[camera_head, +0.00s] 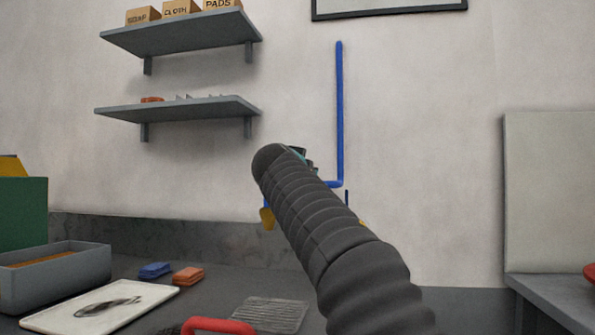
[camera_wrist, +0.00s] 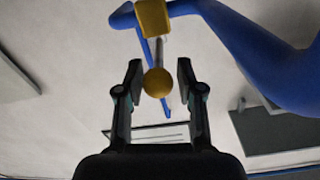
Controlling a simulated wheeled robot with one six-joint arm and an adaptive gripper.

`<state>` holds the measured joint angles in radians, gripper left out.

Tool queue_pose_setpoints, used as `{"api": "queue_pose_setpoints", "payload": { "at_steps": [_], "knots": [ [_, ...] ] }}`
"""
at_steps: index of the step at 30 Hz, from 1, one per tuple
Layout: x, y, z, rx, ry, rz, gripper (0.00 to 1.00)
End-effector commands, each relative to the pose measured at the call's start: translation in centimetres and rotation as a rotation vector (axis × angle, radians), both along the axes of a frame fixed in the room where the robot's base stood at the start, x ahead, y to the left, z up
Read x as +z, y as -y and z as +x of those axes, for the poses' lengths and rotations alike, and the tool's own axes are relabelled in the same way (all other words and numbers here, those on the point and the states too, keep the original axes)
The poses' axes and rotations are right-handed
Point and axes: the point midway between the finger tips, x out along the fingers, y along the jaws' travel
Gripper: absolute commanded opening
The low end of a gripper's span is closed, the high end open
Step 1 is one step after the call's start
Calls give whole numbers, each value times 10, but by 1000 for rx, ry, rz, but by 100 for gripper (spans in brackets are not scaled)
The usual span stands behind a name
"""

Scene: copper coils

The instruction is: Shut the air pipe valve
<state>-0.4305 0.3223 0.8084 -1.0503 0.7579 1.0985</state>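The air pipe is blue and runs down the wall in the head view (camera_head: 340,110), then bends left behind my arm. In the wrist view, the blue pipe (camera_wrist: 245,40) crosses the top and carries a yellow valve block (camera_wrist: 153,17). A grey stem (camera_wrist: 159,52) runs from the block to a round yellow knob (camera_wrist: 158,83). My gripper (camera_wrist: 159,78) is open, with one finger on each side of the knob and small gaps showing. In the head view, my arm hides most of the gripper and valve; a yellow part (camera_head: 267,217) shows left of the arm.
Two grey wall shelves, an upper one (camera_head: 185,36) and a lower one (camera_head: 180,108), are left of the pipe. Below, the dark bench holds a grey bin (camera_head: 60,285), a white tray (camera_head: 60,318), blue and orange cloths, and a red handle (camera_head: 215,326).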

Motion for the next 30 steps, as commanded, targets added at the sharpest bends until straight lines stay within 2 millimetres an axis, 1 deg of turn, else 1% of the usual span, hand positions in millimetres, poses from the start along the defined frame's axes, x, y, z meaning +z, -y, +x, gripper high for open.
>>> {"api": "queue_pose_setpoints", "payload": {
  "at_steps": [1, 6, 13, 19, 30],
  "knots": [
    [1, -2, -9, 2, 0, 0, 37],
    [1, -7, -36, 2, 0, 0, 37],
    [0, -14, -64, 1, 0, 1, 37],
    [0, -15, -73, 0, 1, 0, 37],
    [0, -15, -73, 0, 1, 0, 37]
  ]
}}
